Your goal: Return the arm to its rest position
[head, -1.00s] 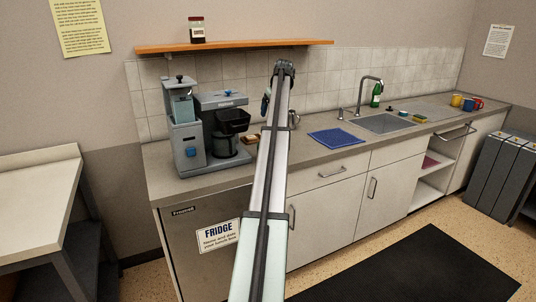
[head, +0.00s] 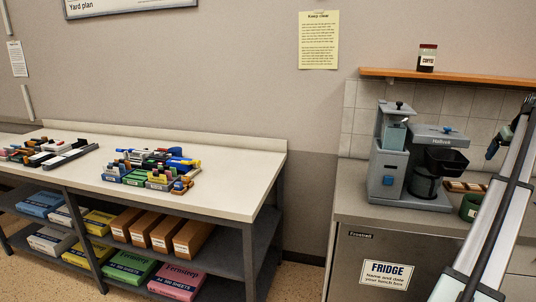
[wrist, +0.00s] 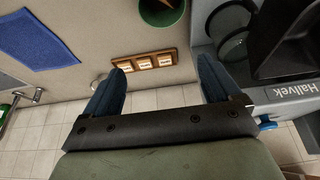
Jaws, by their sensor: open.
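My arm (head: 500,200) reaches up along the right side of the head view. My gripper (wrist: 160,85) shows in the wrist view with its two blue fingers spread wide and nothing between them. It is over the kitchen counter (wrist: 85,65), near a wooden strip with labelled pieces (wrist: 144,62). In the head view the gripper is small at the right edge, beside the coffee machine (head: 440,165).
The coffee machine stands close to the gripper. A green pot (wrist: 158,12) and a blue mat (wrist: 38,45) are on the counter. A shelf (head: 455,78) with a coffee jar (head: 427,58) hangs above. A workbench (head: 225,200) with stationery stands left.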

